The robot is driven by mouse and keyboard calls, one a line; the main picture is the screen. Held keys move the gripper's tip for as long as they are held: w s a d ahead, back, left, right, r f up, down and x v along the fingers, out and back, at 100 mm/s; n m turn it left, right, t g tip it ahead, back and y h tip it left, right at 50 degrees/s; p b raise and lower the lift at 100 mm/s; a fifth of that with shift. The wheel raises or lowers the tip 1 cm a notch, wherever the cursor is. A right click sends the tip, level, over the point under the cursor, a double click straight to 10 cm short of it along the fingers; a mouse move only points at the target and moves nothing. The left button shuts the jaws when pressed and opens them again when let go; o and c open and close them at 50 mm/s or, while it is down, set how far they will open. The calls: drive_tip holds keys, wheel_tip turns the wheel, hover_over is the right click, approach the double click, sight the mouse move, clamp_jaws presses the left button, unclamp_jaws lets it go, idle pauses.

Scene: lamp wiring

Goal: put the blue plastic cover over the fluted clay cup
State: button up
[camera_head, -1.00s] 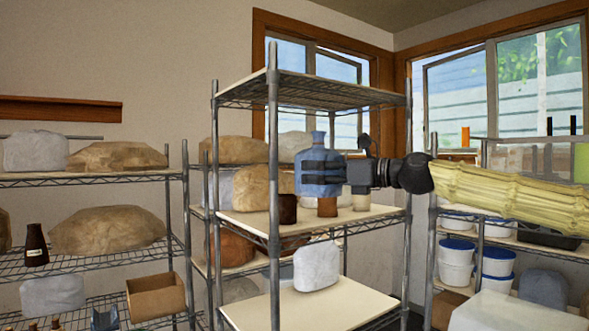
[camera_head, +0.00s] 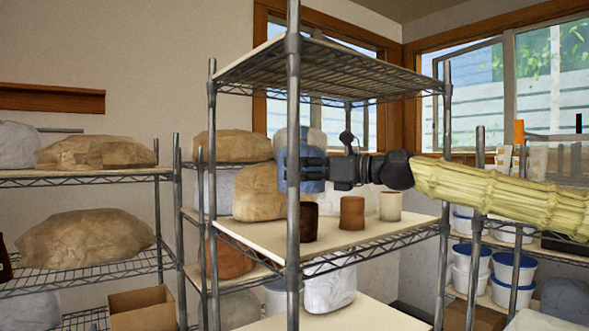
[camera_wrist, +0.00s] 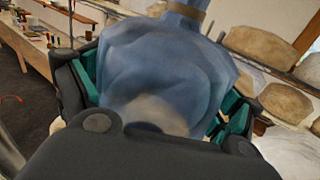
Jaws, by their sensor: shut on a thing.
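The cover fills the wrist view (camera_wrist: 165,70) between the dark and teal fingers (camera_wrist: 160,100). On the board below stand a dark brown cup (camera_head: 309,222), a reddish-brown cup (camera_head: 352,213) and a cream cup (camera_head: 390,207). Fluting is too small to make out, so I cannot tell which is the fluted one. The cover's underside is hidden.
A wire rack's front post (camera_head: 293,240) crosses in front of the cover. The rack's top shelf (camera_head: 340,68) lies above my gripper. Wrapped clay lumps (camera_head: 262,192) sit behind at left. White tubs (camera_head: 510,268) stand at right. The board (camera_head: 350,238) is bare in front of the cups.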

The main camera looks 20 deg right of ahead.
sight(315, 218)
drive_tip(key=shift+w+d+f, duration=0.1)
drive_tip(key=shift+w+d, duration=0.05)
drive_tip(key=shift+d, duration=0.45)
drive_tip(key=shift+f, duration=0.2)
drive_tip(key=shift+a+f+b, duration=0.1)
drive_tip(key=shift+f+b, duration=0.6)
drive_tip(key=shift+f, duration=1.05)
wheel_tip(315, 218, down, 3)
drive_tip(key=shift+b, duration=0.75)
drive_tip(key=shift+a+f+b, duration=0.15)
drive_tip(key=shift+f+b, duration=0.9)
drive_tip(key=shift+f, duration=0.85)
drive_tip(key=shift+f, duration=0.45)
